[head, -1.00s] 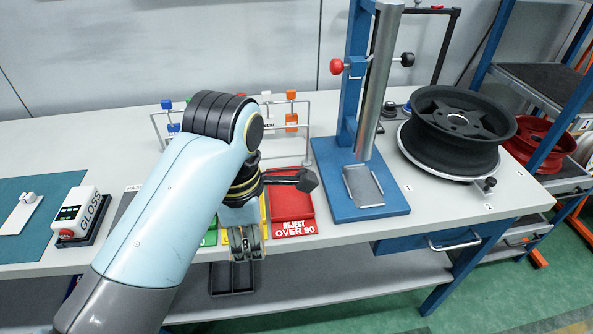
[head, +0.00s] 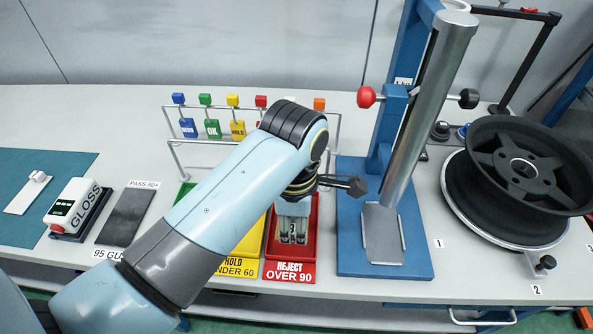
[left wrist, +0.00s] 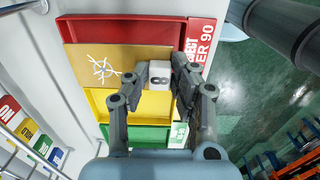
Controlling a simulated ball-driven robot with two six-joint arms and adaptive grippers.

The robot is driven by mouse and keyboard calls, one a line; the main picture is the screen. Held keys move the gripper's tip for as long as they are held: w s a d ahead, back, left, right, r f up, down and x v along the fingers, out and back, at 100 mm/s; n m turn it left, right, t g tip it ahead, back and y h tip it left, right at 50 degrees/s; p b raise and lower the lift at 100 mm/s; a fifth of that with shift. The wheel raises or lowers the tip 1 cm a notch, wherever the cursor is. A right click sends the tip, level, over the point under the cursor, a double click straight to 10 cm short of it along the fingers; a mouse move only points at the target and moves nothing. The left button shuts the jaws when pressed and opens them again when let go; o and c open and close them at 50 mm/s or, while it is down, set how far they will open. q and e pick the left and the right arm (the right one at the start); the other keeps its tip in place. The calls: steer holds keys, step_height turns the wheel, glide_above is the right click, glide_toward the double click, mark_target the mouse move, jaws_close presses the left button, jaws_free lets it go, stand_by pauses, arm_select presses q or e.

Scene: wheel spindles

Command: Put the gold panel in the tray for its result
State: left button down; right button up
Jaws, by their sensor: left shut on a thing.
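My left gripper (head: 292,238) is over the red tray in the head view. In the left wrist view, the left gripper (left wrist: 160,78) is shut on the white grip block of the gold panel (left wrist: 110,64), which has a pale starburst mark. The panel lies across the lower part of the red tray (left wrist: 130,30), beside the yellow tray (left wrist: 110,100); I cannot tell whether it touches the tray. The red tray reads REJECT OVER 90 (head: 290,272), the yellow one HOLD UNDER 60 (head: 237,266). The green tray (left wrist: 135,133) is beyond the yellow. My right gripper is not in view.
A gloss meter (head: 78,207) and a dark tile (head: 126,217) are at the left. A rack (head: 255,112) with coloured tags stands behind the trays. A blue-based press (head: 355,258) stands right of the red tray, with a black wheel (head: 530,165) farther right.

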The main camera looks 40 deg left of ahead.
arm_select(q)
steer(key=f, duration=0.2)
steer(key=shift+w+f, duration=0.2)
steer(key=shift+f, duration=0.9)
steer(key=c, duration=1.6)
jaws_free()
steer(key=shift+f, duration=0.15)
steer(key=shift+o, duration=1)
steer(key=shift+s, duration=0.1)
step_height(320, 180, up, 12)
steer(key=shift+r, duration=0.15)
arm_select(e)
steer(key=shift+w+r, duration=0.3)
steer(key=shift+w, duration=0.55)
